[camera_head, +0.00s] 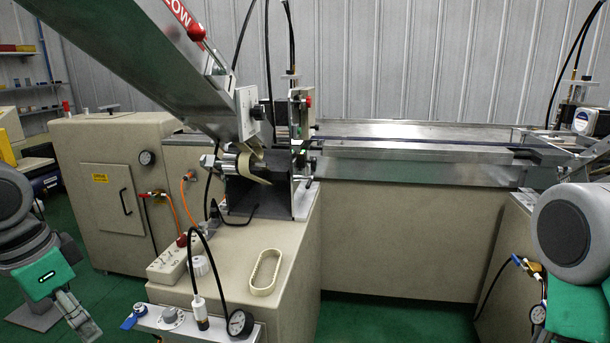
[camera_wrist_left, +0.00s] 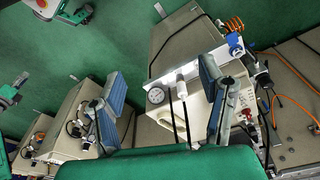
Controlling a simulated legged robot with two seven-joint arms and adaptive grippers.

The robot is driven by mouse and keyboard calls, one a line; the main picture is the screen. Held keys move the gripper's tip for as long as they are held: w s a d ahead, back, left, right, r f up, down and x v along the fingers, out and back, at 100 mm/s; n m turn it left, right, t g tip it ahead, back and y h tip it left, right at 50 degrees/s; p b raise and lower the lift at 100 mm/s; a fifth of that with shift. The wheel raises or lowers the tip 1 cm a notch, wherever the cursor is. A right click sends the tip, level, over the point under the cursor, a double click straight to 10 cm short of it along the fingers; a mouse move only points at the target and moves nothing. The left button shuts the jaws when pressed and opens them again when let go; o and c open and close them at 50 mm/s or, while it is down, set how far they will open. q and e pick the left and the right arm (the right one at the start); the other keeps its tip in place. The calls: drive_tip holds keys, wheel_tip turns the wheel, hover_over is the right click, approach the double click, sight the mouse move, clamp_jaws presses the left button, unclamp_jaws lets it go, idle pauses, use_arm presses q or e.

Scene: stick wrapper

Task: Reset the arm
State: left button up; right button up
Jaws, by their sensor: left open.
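My left arm comes in at the left edge of the head view, and its gripper (camera_head: 80,318) hangs low over the green floor, left of the machine. In the left wrist view my left gripper (camera_wrist_left: 160,95) has its two fingers spread wide, with nothing between them held. My right arm shows at the right edge of the head view as a grey round joint and a green link. Its gripper is out of the picture.
The beige wrapping machine (camera_head: 237,262) fills the middle, with a metal chute (camera_head: 140,50) slanting above it. An oval cream ring (camera_head: 265,272) lies on its top near the control box (camera_head: 172,262). A long conveyor (camera_head: 420,150) runs right. Green floor is free at left.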

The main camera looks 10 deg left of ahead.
use_arm(q)
drive_tip(key=s+d+f+n+g+h, duration=0.1)
drive_tip(key=d+f, duration=0.2)
drive_tip(key=f, duration=0.4)
drive_tip(key=s+d+f+n, duration=0.15)
drive_tip(key=d+f, duration=0.25)
drive_tip(key=f, duration=0.4)
drive_tip(key=s+f+n+y, duration=0.1)
drive_tip(key=s+f+n, duration=0.1)
drive_tip(key=s+f, duration=1.2)
drive_tip(key=shift+s+a+f+y, duration=0.15)
drive_tip(key=shift+a+f+y, duration=0.25)
drive_tip(key=shift+f, duration=1.2)
drive_tip(key=shift+d+n, duration=0.1)
drive_tip(key=shift+n, duration=0.15)
